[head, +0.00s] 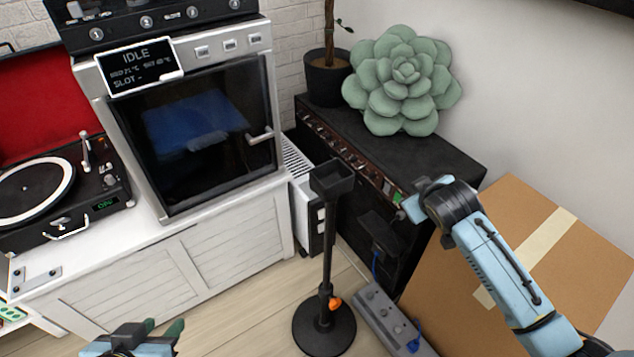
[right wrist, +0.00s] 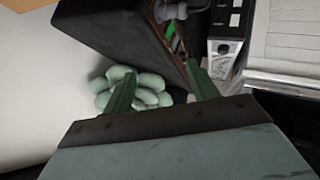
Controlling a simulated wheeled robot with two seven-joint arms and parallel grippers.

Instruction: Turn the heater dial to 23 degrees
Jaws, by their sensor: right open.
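My right gripper (head: 414,197) is beside the amplifier's right front in the head view, apart from the heater. Its two green fingers (right wrist: 160,80) are apart and empty. My left gripper (head: 148,328) is low at the left, its fingers apart.
The black stand (head: 328,250) rises in front of the heater. A grey power strip (head: 385,312) lies on the floor. A cardboard box (head: 510,215) is at the right. A succulent (head: 403,80) sits on the amplifier (head: 420,150). An oven (head: 195,125) and turntable (head: 60,195) are left.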

